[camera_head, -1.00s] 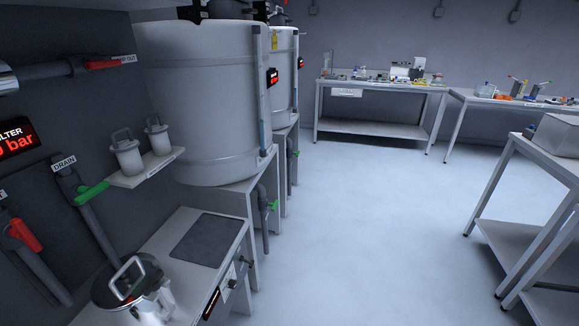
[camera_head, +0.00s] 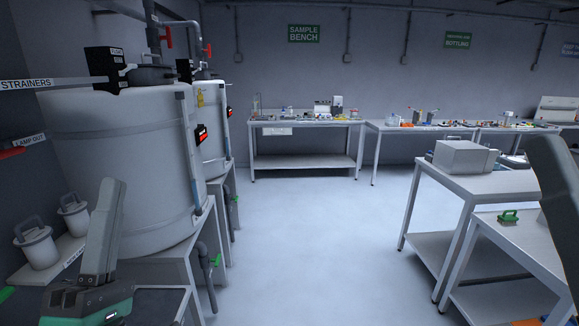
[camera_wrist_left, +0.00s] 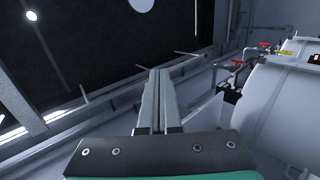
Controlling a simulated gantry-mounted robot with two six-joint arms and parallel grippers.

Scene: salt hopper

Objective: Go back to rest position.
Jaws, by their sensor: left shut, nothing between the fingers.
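My left gripper (camera_head: 113,184) is raised at the lower left of the head view, with its grey fingers pointing up. In the left wrist view its two fingers (camera_wrist_left: 160,74) lie side by side, shut and empty. In the head view it stands in front of the large white tank (camera_head: 125,150) and right of the strainer shelf, apparently touching nothing. A dark grey part of my own body stands at the right edge of the head view. No right gripper fingers can be made out.
Two lidded white strainers (camera_head: 38,243) stand on a wall shelf at left. A sample bench (camera_head: 305,123) is at the back. A grey box (camera_head: 463,157) sits on a table at right, and a green-handled item (camera_head: 508,216) is nearer. The middle floor is clear.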

